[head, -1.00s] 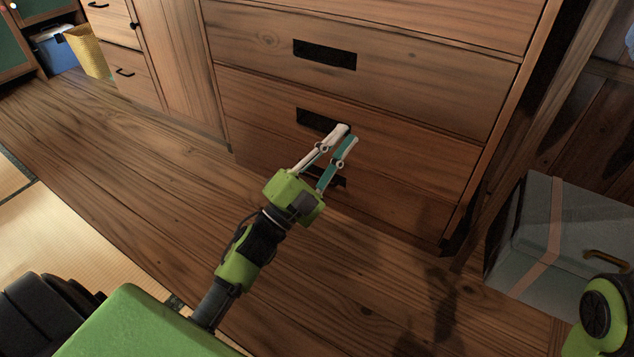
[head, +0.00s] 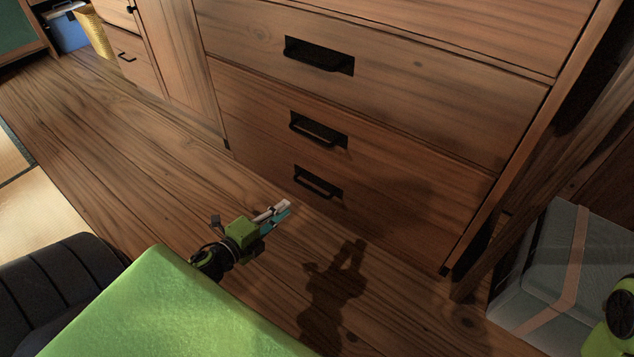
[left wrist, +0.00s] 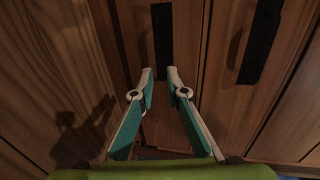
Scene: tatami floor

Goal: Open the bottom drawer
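The wooden cabinet's bottom drawer (head: 395,215) is shut, flush with the front. Its dark recessed bar handle (head: 318,183) shows clearly in the head view. My left gripper (head: 284,207) is low in front of the drawer, below and left of the handle in the picture, and empty. In the left wrist view its two fingers (left wrist: 160,74) are apart. A dark handle recess (left wrist: 162,45) lies beyond the fingertips, apparently the bottom drawer's. I see no contact. My right gripper is out of view.
Two more shut drawers with handles (head: 318,131) (head: 319,56) are above. A grey box with a pink band (head: 560,265) stands on the right. The wooden floor (head: 130,135) in front is clear. A yellow basket (head: 92,32) stands far left.

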